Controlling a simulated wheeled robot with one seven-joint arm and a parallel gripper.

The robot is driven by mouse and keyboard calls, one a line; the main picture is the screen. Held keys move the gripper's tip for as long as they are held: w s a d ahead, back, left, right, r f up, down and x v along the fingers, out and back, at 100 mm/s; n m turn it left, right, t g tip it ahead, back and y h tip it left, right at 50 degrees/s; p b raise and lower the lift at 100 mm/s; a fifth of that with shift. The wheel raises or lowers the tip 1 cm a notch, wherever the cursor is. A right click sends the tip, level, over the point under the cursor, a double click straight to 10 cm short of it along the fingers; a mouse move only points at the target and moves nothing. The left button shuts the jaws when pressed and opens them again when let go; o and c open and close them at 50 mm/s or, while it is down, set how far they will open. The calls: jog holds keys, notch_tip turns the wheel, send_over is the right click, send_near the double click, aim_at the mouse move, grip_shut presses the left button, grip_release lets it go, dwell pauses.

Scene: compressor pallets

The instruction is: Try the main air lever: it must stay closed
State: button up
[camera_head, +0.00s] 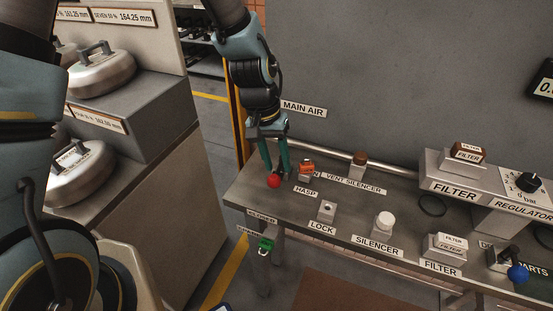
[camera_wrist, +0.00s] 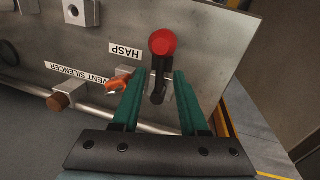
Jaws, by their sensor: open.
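The main air lever has a red ball knob (camera_head: 274,181) at the left end of the bench, below the MAIN AIR label (camera_head: 303,108). In the wrist view the red knob (camera_wrist: 162,42) tops a dark lever arm (camera_wrist: 158,80). My gripper (camera_head: 276,168) is open, pointing down at the lever. In the wrist view its teal fingers (camera_wrist: 158,76) stand on either side of the dark arm, with the knob beyond the tips. I cannot tell whether either finger touches it. An orange piece (camera_head: 306,167) sits just right of the fingers, near the HASP label (camera_head: 305,191).
A brown-topped post (camera_head: 359,159) stands by the VENT SILENCER label. The LOCK block (camera_head: 326,211), a white silencer knob (camera_head: 384,222) and a filter block (camera_head: 443,248) stand along the front. A blue ball lever (camera_head: 517,272) is at right. A pipe (camera_head: 390,168) runs behind.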

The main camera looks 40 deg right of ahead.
grip_shut()
dwell(1.4)
